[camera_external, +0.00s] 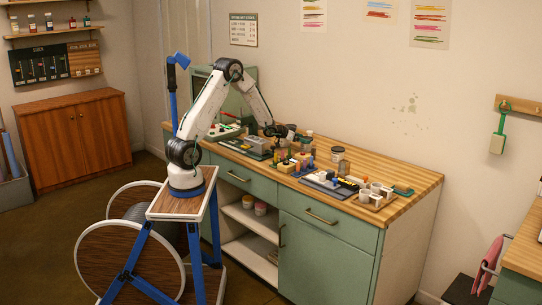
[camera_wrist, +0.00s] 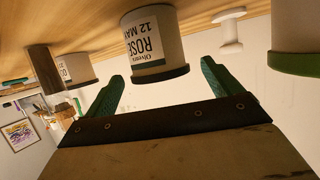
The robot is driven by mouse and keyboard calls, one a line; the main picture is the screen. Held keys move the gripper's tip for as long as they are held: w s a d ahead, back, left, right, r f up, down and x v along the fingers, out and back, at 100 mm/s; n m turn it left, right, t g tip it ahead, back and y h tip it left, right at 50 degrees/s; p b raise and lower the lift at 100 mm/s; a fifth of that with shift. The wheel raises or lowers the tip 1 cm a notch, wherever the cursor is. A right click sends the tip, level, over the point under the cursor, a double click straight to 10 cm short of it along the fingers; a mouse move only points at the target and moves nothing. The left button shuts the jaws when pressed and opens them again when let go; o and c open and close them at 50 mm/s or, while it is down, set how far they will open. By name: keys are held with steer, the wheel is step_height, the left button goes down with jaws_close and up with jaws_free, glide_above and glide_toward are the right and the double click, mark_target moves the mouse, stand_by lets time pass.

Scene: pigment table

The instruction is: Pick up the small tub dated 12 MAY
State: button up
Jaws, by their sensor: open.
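In the wrist view, where the scene appears upside down, a small pale tub (camera_wrist: 152,42) with a dark rim stands on the wooden surface. Its label reads "Olvera ROSE 12 MAY". My gripper (camera_wrist: 163,72) is open, its two green fingers apart and empty. The tub shows between the fingertips in the picture, apart from both; how far ahead it lies I cannot tell. In the external view my gripper (camera_external: 276,131) is low over the back of the worktop (camera_external: 415,180), near several small jars. Which one is the 12 MAY tub is too small to tell there.
In the wrist view, another labelled tub (camera_wrist: 76,68) and a brown block (camera_wrist: 43,69) stand left. A white spool-shaped piece (camera_wrist: 228,30) and a green-rimmed white container (camera_wrist: 295,30) stand right.

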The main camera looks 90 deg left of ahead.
mark_target(307, 138)
steer(key=x, duration=0.3)
steer(key=shift+w+f, duration=0.1)
steer(key=c, duration=1.1)
